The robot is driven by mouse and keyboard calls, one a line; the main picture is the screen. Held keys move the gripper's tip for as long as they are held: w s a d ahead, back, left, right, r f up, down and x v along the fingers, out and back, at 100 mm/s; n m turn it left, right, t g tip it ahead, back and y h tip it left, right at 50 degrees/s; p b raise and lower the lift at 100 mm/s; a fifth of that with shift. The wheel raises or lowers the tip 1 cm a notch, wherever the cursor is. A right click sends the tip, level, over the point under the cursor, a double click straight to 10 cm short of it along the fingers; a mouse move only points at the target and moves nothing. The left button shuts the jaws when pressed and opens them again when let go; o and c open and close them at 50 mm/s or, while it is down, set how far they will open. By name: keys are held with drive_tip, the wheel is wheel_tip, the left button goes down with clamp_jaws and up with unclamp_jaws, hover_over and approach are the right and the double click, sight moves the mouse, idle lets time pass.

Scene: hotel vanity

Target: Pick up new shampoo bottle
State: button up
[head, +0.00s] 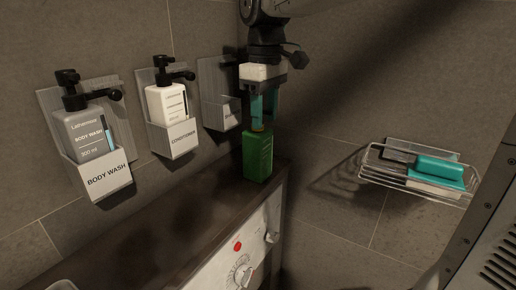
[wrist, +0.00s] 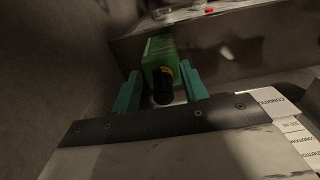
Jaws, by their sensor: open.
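A green bottle (head: 258,158), the likely shampoo bottle, stands upright on the dark ledge (head: 178,222) near the corner. My gripper (head: 265,120) points down right above it, its teal fingers around or just over the bottle's top. In the wrist view the green bottle (wrist: 160,53) with its black cap shows between the two open fingers (wrist: 160,82). I cannot tell whether the fingers touch it. The bottle's label is too small to read.
A body wash bottle (head: 84,132) and a conditioner bottle (head: 167,104) sit in wall holders at the left. An empty-looking holder (head: 214,108) is just left of my gripper. A wire rack (head: 374,168) with a teal item (head: 438,168) hangs on the right wall.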

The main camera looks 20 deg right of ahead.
clamp_jaws()
drive_tip(key=shift+r, duration=0.1)
drive_tip(key=shift+r, duration=1.8)
drive_tip(key=s+r, duration=0.1)
drive_tip(key=s, duration=1.5)
drive_tip(key=shift+d+r, duration=0.15)
drive_tip(key=shift+d, duration=0.3)
drive_tip(key=shift+r, duration=0.15)
drive_tip(key=shift+r, duration=1.1)
